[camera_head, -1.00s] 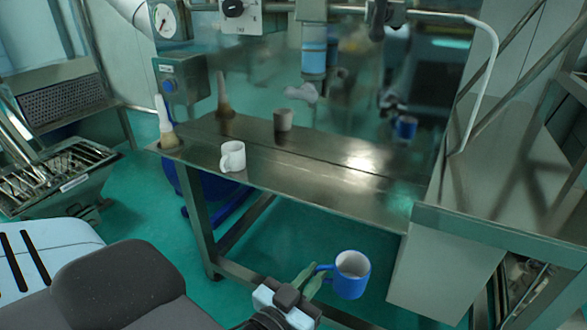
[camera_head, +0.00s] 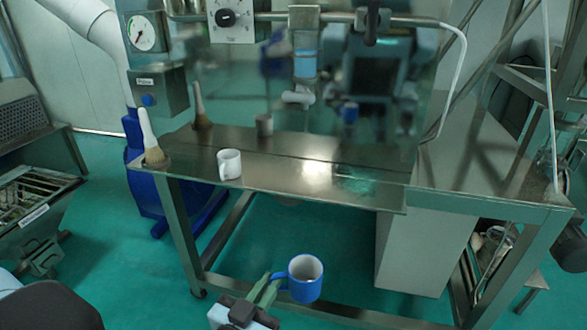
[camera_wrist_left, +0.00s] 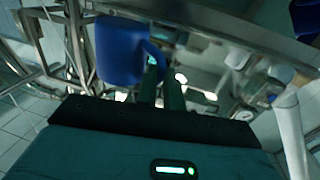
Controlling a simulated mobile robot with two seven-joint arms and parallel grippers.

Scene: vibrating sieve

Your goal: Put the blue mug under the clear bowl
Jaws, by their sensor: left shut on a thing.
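The blue mug (camera_head: 304,285), white inside, hangs upright in front of the steel table, below its top. My left gripper (camera_head: 270,289) is shut on the mug's handle at its left side. In the left wrist view, the blue mug (camera_wrist_left: 118,50) shows beside the closed fingers (camera_wrist_left: 160,85). A clear vessel with a blue band (camera_head: 305,65) hangs on the steel frame above the table, with a pale spout (camera_head: 298,97) below it. It may be the clear bowl; I cannot tell for sure. My right gripper is not in view.
The steel table (camera_head: 300,182) has bare room at its middle and right. A shiny back panel mirrors these things. A gauge (camera_head: 142,33) and a dial box (camera_head: 231,18) sit above.

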